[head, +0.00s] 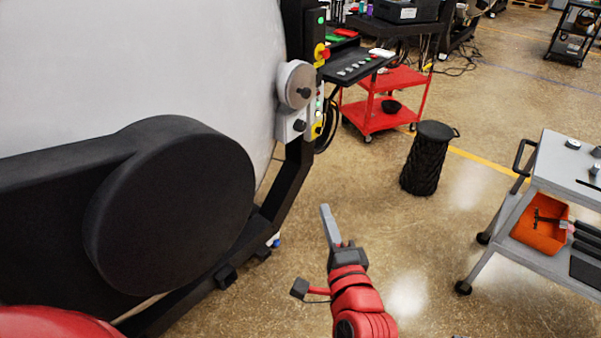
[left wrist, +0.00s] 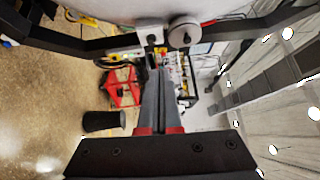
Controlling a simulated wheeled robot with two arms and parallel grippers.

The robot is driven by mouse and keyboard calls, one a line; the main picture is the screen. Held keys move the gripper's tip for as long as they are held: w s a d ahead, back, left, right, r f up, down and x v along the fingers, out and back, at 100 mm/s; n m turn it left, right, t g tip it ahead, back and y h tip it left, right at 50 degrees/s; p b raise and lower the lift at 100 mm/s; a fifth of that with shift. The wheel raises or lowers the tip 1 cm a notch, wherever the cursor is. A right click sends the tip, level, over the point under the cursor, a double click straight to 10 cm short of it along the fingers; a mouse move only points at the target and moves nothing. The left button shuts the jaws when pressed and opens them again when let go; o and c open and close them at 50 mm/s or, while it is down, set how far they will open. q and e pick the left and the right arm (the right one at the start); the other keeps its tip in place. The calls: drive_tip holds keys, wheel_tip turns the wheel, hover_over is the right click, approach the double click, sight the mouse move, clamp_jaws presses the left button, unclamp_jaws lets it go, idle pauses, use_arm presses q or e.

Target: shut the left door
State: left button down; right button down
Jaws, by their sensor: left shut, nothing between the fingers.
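A large pale grey curved surface (head: 140,60), which looks like the furnace's left door, fills the left of the head view. A thick black arm with a round black end (head: 170,205) crosses in front of it. I cannot tell how far the door stands open. My left gripper (head: 325,209) is shut and empty, above the open floor to the right of the black arm, touching nothing that I can see. In the left wrist view its fingers (left wrist: 158,75) lie together, pointing toward the control panel side. My right gripper is not in view.
A control post (head: 320,70) with buttons and a round grey dial (head: 295,85) stands at the door's right edge. A red cart (head: 385,100), a black bin (head: 428,160) and a grey trolley (head: 575,165) with an orange tray stand to the right. Floor between them is clear.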

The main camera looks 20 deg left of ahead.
use_arm(q)
drive_tip(key=s+a+p+x, duration=0.1)
drive_tip(key=p+x, duration=0.3)
drive_tip(key=x, duration=0.7)
drive_tip(key=shift+a, duration=0.85)
drive_tip(key=shift+w+r, duration=0.15)
drive_tip(key=shift+w, duration=0.05)
